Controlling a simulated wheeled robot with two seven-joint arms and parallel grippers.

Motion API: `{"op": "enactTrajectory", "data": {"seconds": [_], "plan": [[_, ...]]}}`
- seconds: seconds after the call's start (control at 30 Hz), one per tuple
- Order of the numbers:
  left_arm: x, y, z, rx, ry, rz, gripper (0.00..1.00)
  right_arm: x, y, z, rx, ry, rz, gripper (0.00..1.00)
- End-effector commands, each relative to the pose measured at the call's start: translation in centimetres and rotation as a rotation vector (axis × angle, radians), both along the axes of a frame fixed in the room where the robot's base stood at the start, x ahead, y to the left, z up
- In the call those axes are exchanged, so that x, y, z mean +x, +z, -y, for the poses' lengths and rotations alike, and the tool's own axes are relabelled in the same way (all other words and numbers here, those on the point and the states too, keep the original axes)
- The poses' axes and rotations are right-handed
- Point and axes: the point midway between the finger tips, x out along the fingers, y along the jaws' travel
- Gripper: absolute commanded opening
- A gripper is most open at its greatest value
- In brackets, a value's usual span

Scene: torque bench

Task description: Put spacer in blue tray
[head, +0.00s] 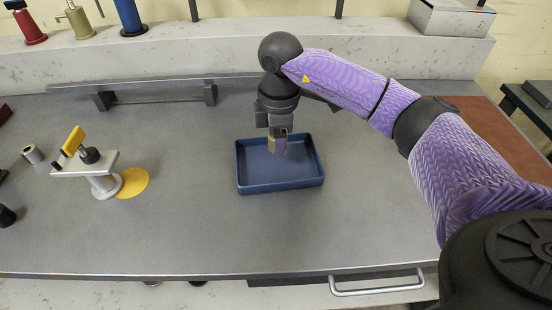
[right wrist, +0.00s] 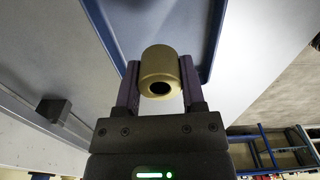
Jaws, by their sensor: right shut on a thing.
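The blue tray (head: 262,184) sits on the grey bench in the middle of the head view, and its wall also shows in the right wrist view (right wrist: 217,30). My right gripper (head: 278,147) is above the tray, near its back part. It is shut on the spacer (right wrist: 160,72), a short brass-coloured cylinder with a dark hole in its end. The spacer also shows small between the fingers in the head view (head: 278,143). It appears to be held above the tray floor. My left gripper is in neither view.
A small stand (head: 98,172) with a yellow-handled tool stands at the left beside a yellow disc (head: 133,183). A grey ring-shaped part (head: 33,154) lies farther left. A low dark rail (head: 155,97) runs along the back. The bench right of the tray is clear.

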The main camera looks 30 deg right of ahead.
Motion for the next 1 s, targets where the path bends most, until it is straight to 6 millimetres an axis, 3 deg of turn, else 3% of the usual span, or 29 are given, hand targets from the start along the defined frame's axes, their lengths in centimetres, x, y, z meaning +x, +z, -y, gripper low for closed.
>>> {"op": "enactTrajectory", "data": {"seconds": [0.2,0.53,0.57,0.7,0.73,1.0], "plan": [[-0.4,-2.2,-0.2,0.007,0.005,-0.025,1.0,0.0,-5.0,0.0,0.0,0.0,-0.003,0.0],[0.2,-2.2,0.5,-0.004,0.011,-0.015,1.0,0.0,-5.2,0.0,0.0,0.0,0.0,0.0],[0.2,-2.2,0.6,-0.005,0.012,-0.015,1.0,0.0,-5.3,0.0,0.0,0.0,0.0,0.54],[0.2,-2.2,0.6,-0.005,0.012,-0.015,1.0,0.0,-5.2,0.0,0.0,0.0,0.001,0.83],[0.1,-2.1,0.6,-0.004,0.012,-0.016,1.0,0.0,-5.2,0.0,0.0,0.0,0.001,0.87],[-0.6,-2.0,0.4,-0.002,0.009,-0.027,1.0,0.0,-5.0,0.0,0.0,0.0,0.001,0.87]]}}
